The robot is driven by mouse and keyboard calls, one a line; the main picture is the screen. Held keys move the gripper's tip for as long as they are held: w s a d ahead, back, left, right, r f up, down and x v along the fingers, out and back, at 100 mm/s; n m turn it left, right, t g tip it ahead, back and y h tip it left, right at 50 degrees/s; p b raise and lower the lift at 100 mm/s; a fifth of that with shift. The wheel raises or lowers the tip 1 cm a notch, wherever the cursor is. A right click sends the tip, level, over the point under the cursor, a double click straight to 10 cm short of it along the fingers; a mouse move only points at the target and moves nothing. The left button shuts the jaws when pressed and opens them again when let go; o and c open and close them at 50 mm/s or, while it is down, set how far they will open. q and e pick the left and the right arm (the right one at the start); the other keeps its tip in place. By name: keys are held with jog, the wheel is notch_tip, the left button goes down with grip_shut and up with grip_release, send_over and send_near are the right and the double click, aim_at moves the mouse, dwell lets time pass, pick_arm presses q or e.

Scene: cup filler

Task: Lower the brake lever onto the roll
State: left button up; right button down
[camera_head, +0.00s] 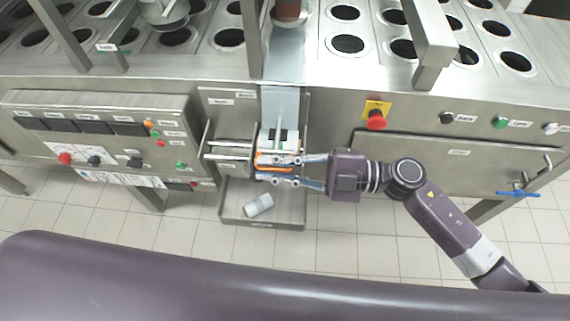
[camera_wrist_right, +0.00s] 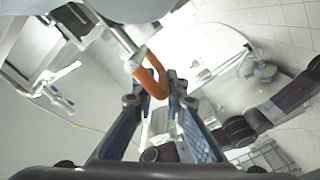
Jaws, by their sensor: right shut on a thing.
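My right gripper (camera_head: 268,169) comes in from the right at the front of the machine. It is shut on the orange handle of the brake lever (camera_head: 268,157). In the right wrist view, the orange U-shaped handle (camera_wrist_right: 152,78) lies between the two fingers (camera_wrist_right: 156,88), with a metal rod running from it to the upper left. A pale roll (camera_head: 266,137) seems to sit in the holder just behind the handle, partly hidden. Whether the lever touches the roll cannot be told. My left gripper is not in view.
Below the holder is a metal tray (camera_head: 287,217) with a pale cylinder (camera_head: 259,205) lying in it. A control panel (camera_head: 100,130) stands at the left. A red emergency button (camera_head: 376,119) and a blue valve handle (camera_head: 518,194) are at the right. The tiled floor in front is clear.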

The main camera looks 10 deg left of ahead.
jog(key=shift+s+f, duration=0.1)
jog(key=shift+f, duration=0.65)
jog(key=c, duration=2.1)
grip_release()
jog(key=shift+o, duration=0.3)
jog(key=shift+w, duration=0.2)
jog(key=d, duration=1.1)
jog(key=shift+d+r, duration=0.25)
jog(key=shift+d, duration=0.15)
jog(key=shift+w, duration=0.1)
